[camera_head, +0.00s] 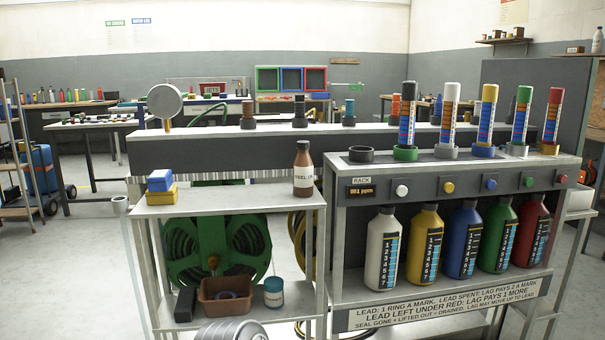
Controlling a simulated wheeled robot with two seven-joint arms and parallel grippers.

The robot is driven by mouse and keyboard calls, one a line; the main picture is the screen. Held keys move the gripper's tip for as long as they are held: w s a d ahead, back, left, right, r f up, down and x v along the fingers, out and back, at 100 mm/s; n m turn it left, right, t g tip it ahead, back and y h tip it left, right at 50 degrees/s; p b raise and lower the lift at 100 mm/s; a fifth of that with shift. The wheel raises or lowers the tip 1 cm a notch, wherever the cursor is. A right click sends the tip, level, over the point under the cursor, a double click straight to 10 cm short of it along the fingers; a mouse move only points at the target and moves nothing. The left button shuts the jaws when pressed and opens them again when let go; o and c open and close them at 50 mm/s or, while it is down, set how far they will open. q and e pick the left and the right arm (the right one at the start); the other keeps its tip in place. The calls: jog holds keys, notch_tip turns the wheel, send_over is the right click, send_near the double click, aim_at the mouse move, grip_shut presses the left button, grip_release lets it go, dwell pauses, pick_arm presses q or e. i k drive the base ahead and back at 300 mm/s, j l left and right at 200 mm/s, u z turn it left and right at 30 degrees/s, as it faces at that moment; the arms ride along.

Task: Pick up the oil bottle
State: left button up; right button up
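A brown bottle (303,168) with a dark cap and a white label stands upright on the top shelf of the left grey cart (230,202), near its right end. The label is only partly legible, and I cannot tell for sure that this is the oil bottle. Several larger jugs with numbered scales stand in the right rack's lower bay: white (374,262), yellow (417,258), blue (457,251), green (491,246) and red (522,243). Neither of my grippers is in view.
Blue and yellow boxes (161,195) sit at the shelf's left end. A brown bin (226,299) and teal-labelled jar (273,294) are below, before a green hose reel (190,255). The right rack (350,222) holds upright marked tubes (449,115). The shelf between boxes and bottle is clear.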

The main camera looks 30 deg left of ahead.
aim_at(304, 168)
jog(key=i+l+u, duration=0.15)
jog(key=i, duration=0.3)
jog(key=i+l+u, duration=0.15)
jog(key=i, duration=0.3)
jog(key=i+l+u, duration=0.15)
jog(key=l, duration=0.55)
jog(key=l+u, duration=0.15)
jog(key=l, duration=0.55)
jog(key=i, duration=0.05)
